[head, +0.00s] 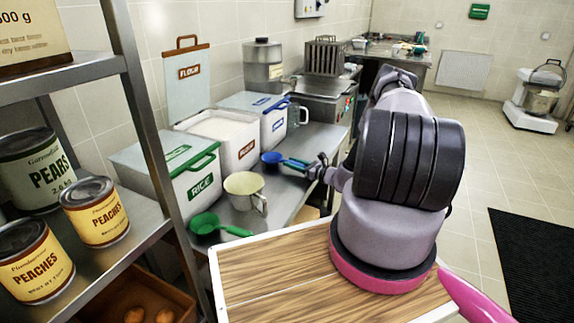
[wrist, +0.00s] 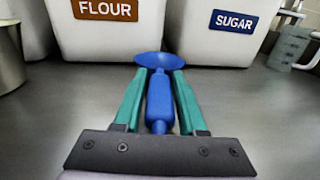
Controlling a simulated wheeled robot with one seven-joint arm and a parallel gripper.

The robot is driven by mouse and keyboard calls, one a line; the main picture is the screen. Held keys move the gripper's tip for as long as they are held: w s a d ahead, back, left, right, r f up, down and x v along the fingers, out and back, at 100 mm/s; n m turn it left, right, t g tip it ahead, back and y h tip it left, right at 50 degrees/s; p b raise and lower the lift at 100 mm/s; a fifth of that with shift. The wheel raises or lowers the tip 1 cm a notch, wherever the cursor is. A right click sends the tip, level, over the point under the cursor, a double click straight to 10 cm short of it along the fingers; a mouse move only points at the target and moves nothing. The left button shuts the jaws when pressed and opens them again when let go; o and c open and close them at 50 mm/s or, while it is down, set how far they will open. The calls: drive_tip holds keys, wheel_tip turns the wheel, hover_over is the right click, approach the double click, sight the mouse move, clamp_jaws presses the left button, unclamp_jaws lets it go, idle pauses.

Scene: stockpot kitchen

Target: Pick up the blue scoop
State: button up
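The blue scoop (head: 271,158) lies on the steel counter, in front of the flour and sugar bins. In the wrist view the scoop (wrist: 160,98) points away from me, its bowl at the far end and its handle towards me. My gripper (wrist: 160,74) is open, one teal finger on each side of the handle, with narrow gaps showing between fingers and handle. The fingertips reach almost to the bowl. In the head view my gripper (head: 291,163) is at the scoop's handle end. I cannot tell exactly how high the fingers are relative to the handle.
A flour bin (head: 247,150) with its lid raised, a sugar bin (head: 278,126) and a rice bin (head: 201,187) line the wall. A cream pot (head: 244,188) and green scoop (head: 205,223) are nearer. A clear measuring jug (wrist: 290,47) stands right of the scoop.

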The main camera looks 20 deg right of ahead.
clamp_jaws()
